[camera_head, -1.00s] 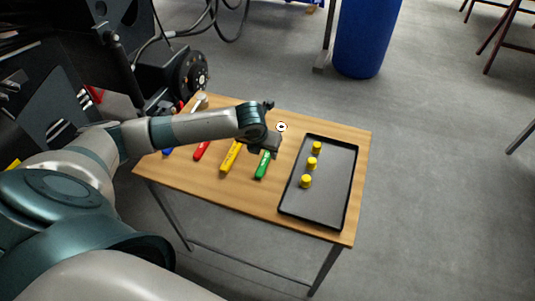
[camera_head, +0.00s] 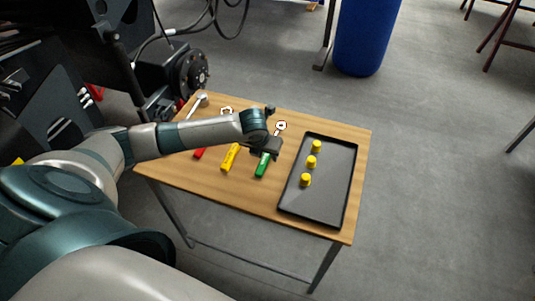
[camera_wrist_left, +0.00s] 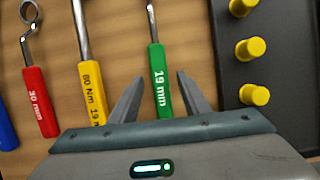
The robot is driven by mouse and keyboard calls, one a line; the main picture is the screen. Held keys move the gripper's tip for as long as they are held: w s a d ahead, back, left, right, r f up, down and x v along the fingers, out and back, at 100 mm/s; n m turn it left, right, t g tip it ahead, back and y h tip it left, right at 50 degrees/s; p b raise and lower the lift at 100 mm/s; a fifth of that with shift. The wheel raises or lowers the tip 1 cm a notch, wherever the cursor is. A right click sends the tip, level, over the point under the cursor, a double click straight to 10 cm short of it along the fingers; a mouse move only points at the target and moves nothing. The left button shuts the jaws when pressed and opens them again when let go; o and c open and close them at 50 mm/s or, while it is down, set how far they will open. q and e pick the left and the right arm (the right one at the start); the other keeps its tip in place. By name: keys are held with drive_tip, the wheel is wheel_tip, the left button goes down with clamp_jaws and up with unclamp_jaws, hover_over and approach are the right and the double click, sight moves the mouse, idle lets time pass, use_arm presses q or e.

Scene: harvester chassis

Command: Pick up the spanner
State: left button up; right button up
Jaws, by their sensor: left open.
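In the left wrist view the green handle (camera_wrist_left: 160,88) lies between the two spread fingers of my left gripper (camera_wrist_left: 158,76). My left gripper (camera_head: 266,146) is open and over this spanner in the head view, hiding part of it. A yellow-handled tool (camera_wrist_left: 93,88) marked 80 Nm and a red-handled spanner (camera_wrist_left: 39,100) marked 30 mm lie to its left. A blue handle (camera_wrist_left: 5,130) shows at the left edge. My right gripper is out of view.
A black tray (camera_head: 325,200) with three yellow caps (camera_head: 305,180) lies on the right of the table (camera_head: 257,199). A blue barrel (camera_head: 366,35) stands behind on the floor. Dark machinery (camera_head: 80,55) is at the left.

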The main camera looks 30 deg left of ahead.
use_arm(q)
drive_tip(key=shift+f, duration=0.25)
idle(0.4)
drive_tip(key=shift+c, duration=0.6)
clamp_jaws()
